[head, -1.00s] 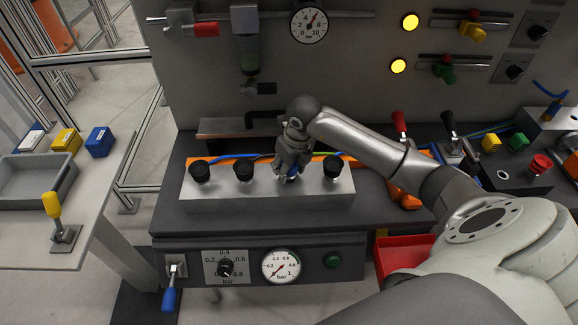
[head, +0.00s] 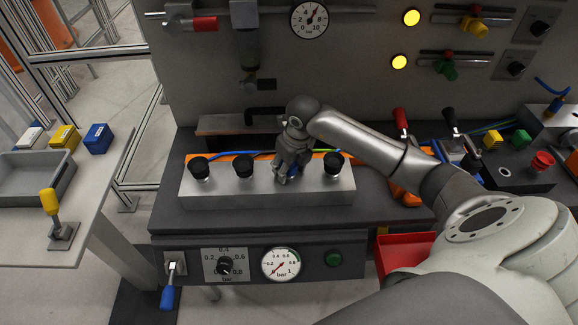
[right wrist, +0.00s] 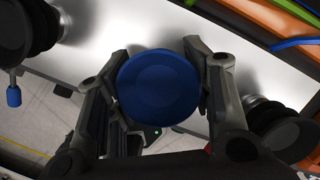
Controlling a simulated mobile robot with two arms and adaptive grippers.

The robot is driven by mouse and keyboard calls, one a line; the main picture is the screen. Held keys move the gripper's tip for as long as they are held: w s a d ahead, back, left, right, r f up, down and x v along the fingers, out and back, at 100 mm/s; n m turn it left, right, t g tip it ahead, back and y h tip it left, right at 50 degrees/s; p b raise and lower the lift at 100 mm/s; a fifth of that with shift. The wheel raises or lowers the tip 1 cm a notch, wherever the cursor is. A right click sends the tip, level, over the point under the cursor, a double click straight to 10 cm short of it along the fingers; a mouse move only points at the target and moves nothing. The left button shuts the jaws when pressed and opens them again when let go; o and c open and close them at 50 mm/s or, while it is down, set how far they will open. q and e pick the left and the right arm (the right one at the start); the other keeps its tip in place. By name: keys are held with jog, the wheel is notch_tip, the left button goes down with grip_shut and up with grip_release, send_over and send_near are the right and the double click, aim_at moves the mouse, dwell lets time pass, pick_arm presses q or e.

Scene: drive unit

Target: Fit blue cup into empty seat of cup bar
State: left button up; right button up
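The cup bar (head: 222,195) is a silver block on the dark bench. Black cups stand on it at the left (head: 200,168), middle left (head: 243,168) and right (head: 333,165). My right gripper (head: 290,176) points down over the bar between the middle-left and right cups. In the right wrist view the round blue cup (right wrist: 158,88) lies between its two fingers, which press against its sides. In the head view only a bit of blue shows between the fingers. The seat below is hidden, and I cannot tell whether the cup touches the bar. My left gripper is out of view.
Blue and green hoses and an orange part lie just behind the bar. A gauge panel (head: 281,264) with a blue lever is below the front edge. A red bin (head: 400,257) is at lower right. A side table (head: 110,165) with small boxes stands left.

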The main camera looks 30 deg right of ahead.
aim_at(295, 182)
jog(key=o, duration=0.4)
jog(key=shift+o, duration=0.2)
jog(key=v, duration=1.2)
